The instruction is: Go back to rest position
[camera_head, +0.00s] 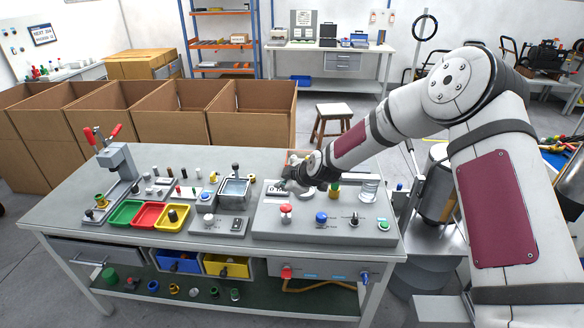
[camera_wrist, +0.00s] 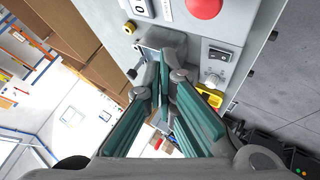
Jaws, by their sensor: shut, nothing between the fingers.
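My gripper (camera_head: 288,180) is at the end of my outstretched arm, over the back left part of the grey control panel (camera_head: 262,228) on the table. In the wrist view my gripper (camera_wrist: 171,78) has its teal-padded fingers together with nothing held. The panel's display (camera_head: 276,191) is close to the fingertips and partly hidden by them. A red button (camera_head: 286,209) and a blue knob (camera_head: 321,217) stand on the panel in front of the gripper. The red button also shows at the top of the wrist view (camera_wrist: 204,7). I cannot tell whether the fingertips touch the panel.
The table (camera_head: 60,205) holds green, red and yellow trays (camera_head: 171,226), a clamp fixture (camera_head: 118,165) and several small parts left of the panel. Cardboard boxes (camera_head: 165,120) stand behind it. A stool (camera_head: 332,120) stands behind the arm.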

